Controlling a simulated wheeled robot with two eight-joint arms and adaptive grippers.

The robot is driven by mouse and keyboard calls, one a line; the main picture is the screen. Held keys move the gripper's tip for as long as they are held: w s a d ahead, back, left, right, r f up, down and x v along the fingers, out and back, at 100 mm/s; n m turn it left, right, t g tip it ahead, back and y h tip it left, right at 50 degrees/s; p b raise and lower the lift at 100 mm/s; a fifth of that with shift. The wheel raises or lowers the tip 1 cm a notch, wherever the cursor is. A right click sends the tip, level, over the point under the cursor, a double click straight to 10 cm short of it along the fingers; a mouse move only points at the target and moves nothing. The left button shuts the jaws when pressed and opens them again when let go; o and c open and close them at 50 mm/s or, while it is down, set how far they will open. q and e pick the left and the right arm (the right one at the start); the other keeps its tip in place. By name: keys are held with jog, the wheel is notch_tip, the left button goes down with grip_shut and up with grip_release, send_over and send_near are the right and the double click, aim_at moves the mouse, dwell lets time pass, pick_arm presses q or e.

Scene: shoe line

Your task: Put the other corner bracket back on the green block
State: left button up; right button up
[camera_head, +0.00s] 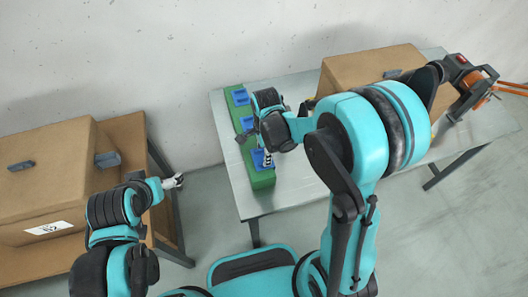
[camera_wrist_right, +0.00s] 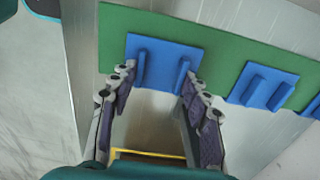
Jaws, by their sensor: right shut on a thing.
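The green block (camera_head: 262,181) lies along the left part of the metal table and bears blue corner brackets. In the right wrist view the green block (camera_wrist_right: 217,48) crosses the top. My right gripper (camera_wrist_right: 158,80) has its fingertips at the two sides of a blue bracket (camera_wrist_right: 160,54) and is shut on it. This bracket appears against the green block; whether it is fully seated I cannot tell. A second blue bracket (camera_wrist_right: 262,87) sits beside it on the block. In the head view my right gripper (camera_head: 267,161) is at the block's near end. My left gripper (camera_head: 173,181) is away from the table.
The metal table (camera_head: 297,180) has free room right of the block. A cardboard box (camera_head: 350,70) stands at its back, with an orange and grey device (camera_head: 468,80) at the right. Another box (camera_head: 50,170) stands on a brown table (camera_head: 130,135) at left.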

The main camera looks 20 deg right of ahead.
jog(key=o, duration=1.3)
jog(key=shift+c, duration=0.2)
jog(key=o, duration=0.4)
notch_tip(320, 180, up, 7)
jog(key=p, duration=0.5)
